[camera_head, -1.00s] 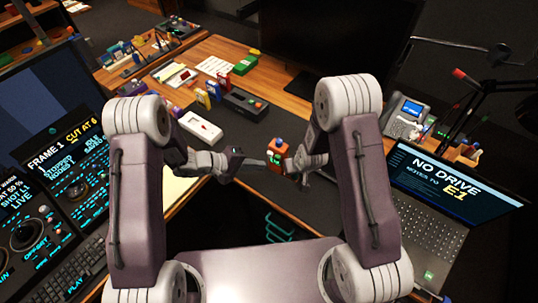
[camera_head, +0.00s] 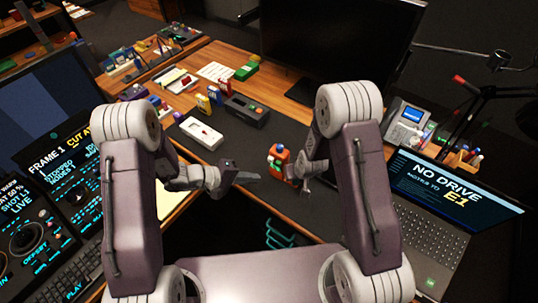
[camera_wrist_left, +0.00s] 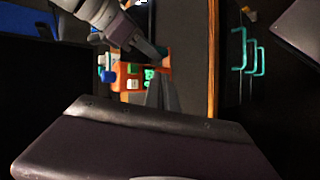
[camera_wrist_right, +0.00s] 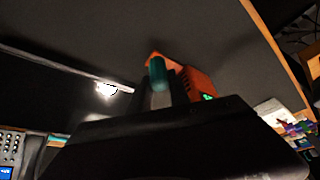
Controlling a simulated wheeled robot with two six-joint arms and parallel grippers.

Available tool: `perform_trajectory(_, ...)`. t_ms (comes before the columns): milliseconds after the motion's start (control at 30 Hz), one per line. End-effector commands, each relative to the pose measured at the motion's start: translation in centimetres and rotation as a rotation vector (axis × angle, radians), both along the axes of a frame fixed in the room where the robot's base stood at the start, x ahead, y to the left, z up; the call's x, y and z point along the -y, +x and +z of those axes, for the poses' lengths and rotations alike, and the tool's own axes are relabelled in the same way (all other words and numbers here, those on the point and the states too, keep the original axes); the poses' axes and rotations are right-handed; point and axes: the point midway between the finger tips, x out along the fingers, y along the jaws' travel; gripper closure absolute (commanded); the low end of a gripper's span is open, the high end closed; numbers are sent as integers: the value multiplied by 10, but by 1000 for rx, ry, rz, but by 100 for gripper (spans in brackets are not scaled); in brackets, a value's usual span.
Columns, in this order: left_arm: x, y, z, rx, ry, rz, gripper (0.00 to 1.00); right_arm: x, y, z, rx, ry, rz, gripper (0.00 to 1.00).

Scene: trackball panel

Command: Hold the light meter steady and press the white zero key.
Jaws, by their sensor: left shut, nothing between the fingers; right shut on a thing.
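The orange light meter (camera_head: 277,163) is held in the air above the dark desk mat, with a blue knob on top. My right gripper (camera_head: 299,170) is shut on it from the right side; the meter also shows in the right wrist view (camera_wrist_right: 199,82). In the left wrist view the meter's face (camera_wrist_left: 120,76) shows a red key, a green display and a small white key (camera_wrist_left: 132,84). My left gripper (camera_head: 256,177) is shut and empty, its tips just left of and below the meter, apparently apart from it.
A white device (camera_head: 201,133) and a dark box (camera_head: 246,110) lie behind on the mat. An open laptop (camera_head: 450,200) stands at right, a large monitor (camera_head: 340,50) at the back. Control panels fill the left side.

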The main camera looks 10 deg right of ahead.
Motion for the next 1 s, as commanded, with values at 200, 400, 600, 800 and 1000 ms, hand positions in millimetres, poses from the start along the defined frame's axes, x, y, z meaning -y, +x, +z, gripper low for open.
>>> perform_trajectory(200, -5, -1, 6, 1, -1, 1, 100, 0, 0, 0, 1, 0, 0, 100)
perform_trajectory(400, -18, -5, 20, 2, 1, 1, 100, 0, 0, 0, 1, 0, 0, 100)
perform_trajectory(600, -31, -8, 35, 3, 1, 1, 100, 0, 0, 0, 1, 0, 0, 100)
perform_trajectory(800, -44, -12, 49, 2, 1, 1, 100, 0, 0, 0, 1, 0, 0, 100)
perform_trajectory(1000, -57, -15, 64, 3, -1, 2, 100, 0, 0, 0, 0, 0, 0, 100)
